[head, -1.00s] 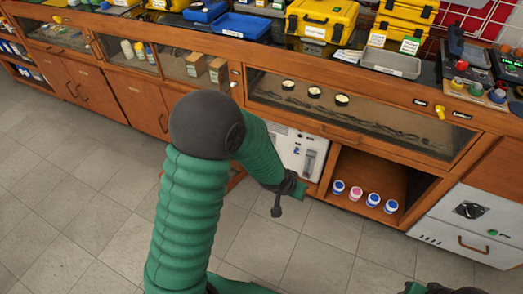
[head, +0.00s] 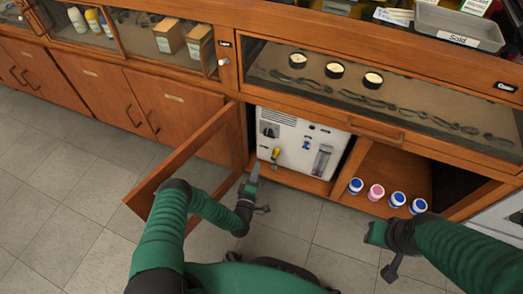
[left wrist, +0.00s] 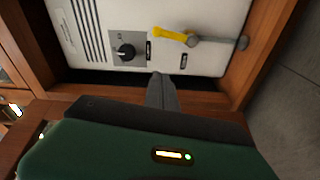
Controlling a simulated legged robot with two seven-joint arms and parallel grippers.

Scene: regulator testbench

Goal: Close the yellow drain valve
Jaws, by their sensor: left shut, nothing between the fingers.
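The yellow drain valve (head: 275,153) is low on a white unit (head: 305,144) inside an open wooden cabinet bay. In the left wrist view, its yellow lever (left wrist: 171,33) meets a grey metal fitting and lies roughly in line with the metal stem. My left gripper (head: 252,178) is at the bay's front, just below and left of the valve, apart from it. Its fingertips (left wrist: 161,78) are together and empty, pointing at the panel between the black knob and the lever. My right gripper (head: 375,233) is over the floor at right; its finger opening is unclear.
The open cabinet door (head: 188,160) sticks out left of my left gripper. A black knob (head: 269,130) sits above the valve. An open shelf at right holds several small jars (head: 376,192). A glass-fronted drawer (head: 385,88) is above. The floor (head: 75,195) is clear.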

